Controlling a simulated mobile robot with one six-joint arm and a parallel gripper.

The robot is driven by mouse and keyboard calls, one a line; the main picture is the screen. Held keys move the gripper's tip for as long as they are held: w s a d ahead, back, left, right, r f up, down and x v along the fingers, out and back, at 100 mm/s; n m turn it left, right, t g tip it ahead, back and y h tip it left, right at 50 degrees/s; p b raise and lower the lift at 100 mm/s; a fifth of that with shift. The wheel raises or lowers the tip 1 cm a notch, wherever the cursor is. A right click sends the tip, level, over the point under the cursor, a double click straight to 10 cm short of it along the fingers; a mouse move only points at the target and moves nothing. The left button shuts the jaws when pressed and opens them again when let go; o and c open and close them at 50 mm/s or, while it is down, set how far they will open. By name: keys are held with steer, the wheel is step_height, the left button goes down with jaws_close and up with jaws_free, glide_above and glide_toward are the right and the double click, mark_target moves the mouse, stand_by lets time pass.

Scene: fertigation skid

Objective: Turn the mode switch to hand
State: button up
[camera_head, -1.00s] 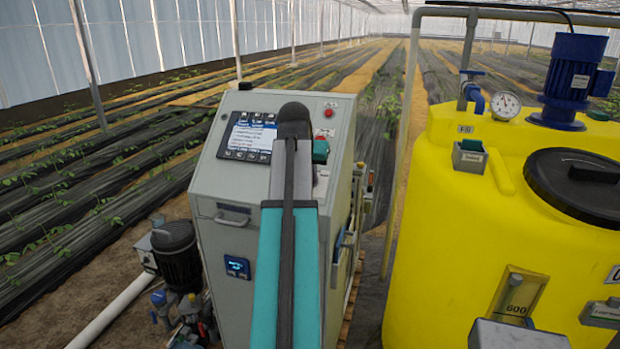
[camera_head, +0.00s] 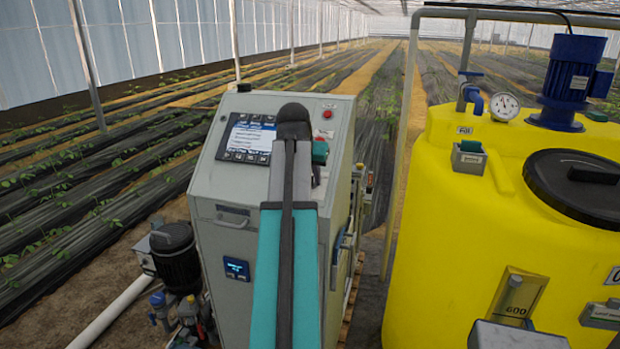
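The grey control cabinet (camera_head: 232,190) stands left of centre, with a screen (camera_head: 247,137) on its sloped face. My arm, teal and dark grey, reaches up across the cabinet front and ends at its upper panel. My gripper's fingers are hidden behind the dark rounded end of the arm, so I cannot tell whether they are open or shut. The mode switch cannot be made out; the panel behind the arm is covered. A green part (camera_head: 320,152) shows just right of the arm's end; I cannot tell what it belongs to.
A red button (camera_head: 327,115) sits at the panel's upper right. A yellow tank (camera_head: 450,230) with a black lid (camera_head: 578,186) and a blue motor (camera_head: 572,80) stands to the right. A dark pump (camera_head: 174,258) and a white pipe (camera_head: 112,312) lie left of the cabinet.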

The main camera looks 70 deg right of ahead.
steer(key=b+v, duration=0.3)
steer(key=v, duration=1)
steer(key=shift+a+r+b, duration=0.2)
steer(key=shift+r+b, duration=0.1)
steer(key=shift+b, duration=0.05)
stand_by(0.5)
